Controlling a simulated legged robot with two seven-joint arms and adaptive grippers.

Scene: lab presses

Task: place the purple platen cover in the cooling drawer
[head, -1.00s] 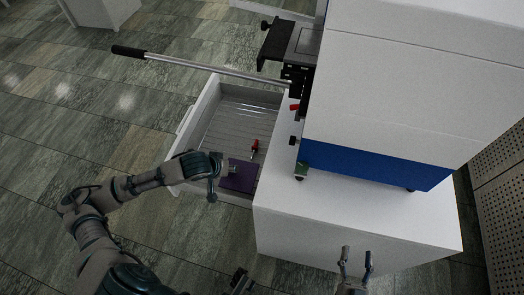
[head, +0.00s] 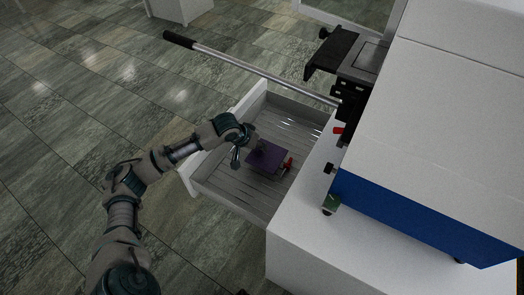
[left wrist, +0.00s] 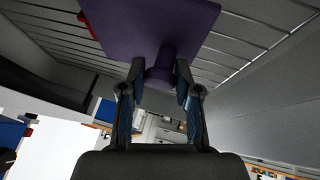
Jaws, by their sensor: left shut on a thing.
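The purple platen cover (head: 268,158) is a flat square plate over the floor of the open drawer (head: 232,195). In the left wrist view the cover (left wrist: 150,25) fills the top middle, with a round purple knob standing out from it. My left gripper (head: 250,152) reaches over the drawer's left wall. In the left wrist view its two fingers (left wrist: 160,80) are shut on the knob. I cannot tell whether the plate touches the drawer floor. My right gripper is out of view.
A red-handled object (head: 287,165) lies in the drawer close beside the cover. A long metal lever (head: 260,70) with a black grip reaches out above the drawer's far side. The white and blue press (head: 420,220) stands on the white cabinet (head: 310,245) at right.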

